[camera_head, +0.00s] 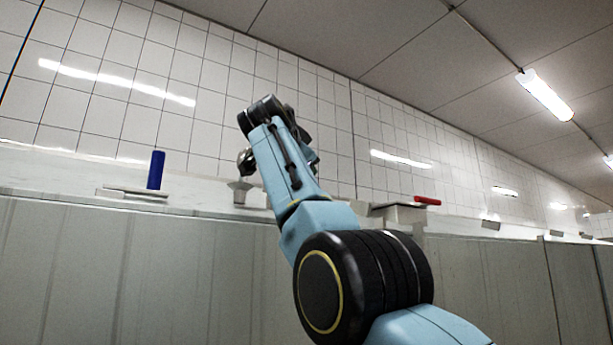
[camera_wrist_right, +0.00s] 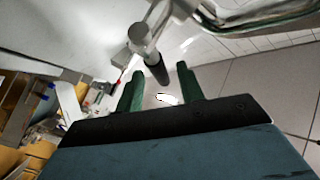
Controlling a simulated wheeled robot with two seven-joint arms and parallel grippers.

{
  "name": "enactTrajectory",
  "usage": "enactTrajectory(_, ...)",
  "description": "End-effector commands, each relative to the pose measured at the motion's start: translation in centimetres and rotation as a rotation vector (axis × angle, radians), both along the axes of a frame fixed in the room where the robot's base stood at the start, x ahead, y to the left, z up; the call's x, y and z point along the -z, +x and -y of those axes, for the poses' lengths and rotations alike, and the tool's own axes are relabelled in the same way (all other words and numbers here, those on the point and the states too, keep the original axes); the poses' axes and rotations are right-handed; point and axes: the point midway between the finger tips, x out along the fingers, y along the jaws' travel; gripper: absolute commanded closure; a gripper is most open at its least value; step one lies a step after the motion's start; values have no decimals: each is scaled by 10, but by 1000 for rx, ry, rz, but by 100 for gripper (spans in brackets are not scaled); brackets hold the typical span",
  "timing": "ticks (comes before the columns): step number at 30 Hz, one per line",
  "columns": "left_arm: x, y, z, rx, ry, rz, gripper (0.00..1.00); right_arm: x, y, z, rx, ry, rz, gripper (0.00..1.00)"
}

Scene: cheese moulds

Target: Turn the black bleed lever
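In the right wrist view, a short black grip (camera_wrist_right: 156,70), which looks like the bleed lever, sticks out from a pale rounded fitting (camera_wrist_right: 139,33). My right gripper (camera_wrist_right: 158,82) has two green fingers spread apart. The grip's end lies between the fingertips in the picture, with gaps on both sides; I cannot tell its depth relative to them. In the head view my right arm reaches up and away over the counter, and the arm hides its gripper and the lever. My left gripper is not in view.
In the head view a blue cylinder (camera_head: 155,170) stands on the pale counter to the left. A small grey cup (camera_head: 239,191) stands left of my arm. A red handle (camera_head: 427,200) is to the right. In the right wrist view, hoses (camera_wrist_right: 265,15) run close above the gripper.

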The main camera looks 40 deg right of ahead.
Motion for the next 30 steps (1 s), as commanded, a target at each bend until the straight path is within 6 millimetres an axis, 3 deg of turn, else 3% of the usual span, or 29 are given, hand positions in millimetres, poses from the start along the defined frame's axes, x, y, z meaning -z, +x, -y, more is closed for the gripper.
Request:
enactTrajectory(3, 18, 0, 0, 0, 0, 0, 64, 3, -17, -26, -4, -2, 5, 62)
enactTrajectory(12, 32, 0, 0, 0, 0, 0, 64, 0, -47, -69, -2, -1, 3, 62)
enactTrajectory(18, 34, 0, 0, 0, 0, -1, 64, -1, -53, -78, -1, 0, 2, 62)
enactTrajectory(30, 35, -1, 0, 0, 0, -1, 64, 0, -51, -77, -19, 1, 22, 62)
